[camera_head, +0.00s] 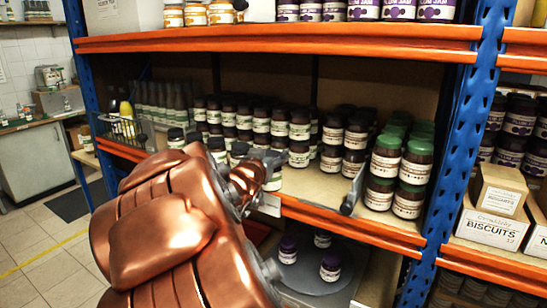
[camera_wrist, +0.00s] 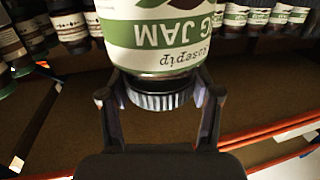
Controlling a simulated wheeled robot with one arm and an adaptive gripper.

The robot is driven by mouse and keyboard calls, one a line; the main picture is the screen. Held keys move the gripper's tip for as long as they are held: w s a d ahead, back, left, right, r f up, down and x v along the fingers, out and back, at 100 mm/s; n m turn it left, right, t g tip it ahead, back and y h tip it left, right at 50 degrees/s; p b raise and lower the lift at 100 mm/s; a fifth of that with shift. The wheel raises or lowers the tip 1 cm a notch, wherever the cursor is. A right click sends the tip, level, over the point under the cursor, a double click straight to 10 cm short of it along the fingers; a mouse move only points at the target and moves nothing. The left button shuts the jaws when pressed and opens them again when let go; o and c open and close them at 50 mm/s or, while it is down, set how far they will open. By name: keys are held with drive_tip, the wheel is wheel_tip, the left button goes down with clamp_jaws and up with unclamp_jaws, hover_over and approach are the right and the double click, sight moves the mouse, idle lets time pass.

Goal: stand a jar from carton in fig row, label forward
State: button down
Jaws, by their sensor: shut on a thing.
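My gripper (camera_wrist: 160,96) is shut around the dark, ridged lid end of a jar (camera_wrist: 160,40) in the wrist view. The jar's white and green label faces the wrist camera; it reads upside down there, with "G JAM" visible. In the head view my copper arm reaches to the middle shelf and hides most of the gripper and held jar. Rows of dark-lidded jars with white and green labels (camera_head: 299,125) stand on that shelf; similar jars (camera_wrist: 240,16) show in the wrist view. I cannot make out the source carton for certain.
Green-lidded jars (camera_head: 411,174) stand at the shelf's right end, beside a blue upright (camera_head: 470,130). The shelf has an orange front edge (camera_head: 340,222). Purple-lidded jars (camera_head: 330,266) stand on a grey round (camera_head: 305,278) below. Bare shelf shows in front of the middle rows.

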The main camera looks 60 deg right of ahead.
drive_tip(key=w+d+f+b, duration=0.2)
drive_tip(key=w+d+f, duration=0.2)
drive_tip(key=w+d, duration=0.4)
drive_tip(key=d, duration=0.4)
drive_tip(key=shift+f, duration=0.3)
drive_tip(key=shift+b, duration=0.3)
drive_tip(key=n+t+y+b, duration=0.1)
drive_tip(key=t+b, duration=0.1)
drive_tip(key=b, duration=0.4)
drive_tip(key=shift+a+n, duration=0.1)
drive_tip(key=shift+n, duration=0.3)
drive_tip(key=shift+r+n+t+b, duration=0.1)
drive_tip(key=shift+n+t+b, duration=0.5)
drive_tip(key=shift+b, duration=1)
drive_tip(key=shift+f, duration=0.25)
drive_tip(key=shift+c, duration=0.8)
unclamp_jaws()
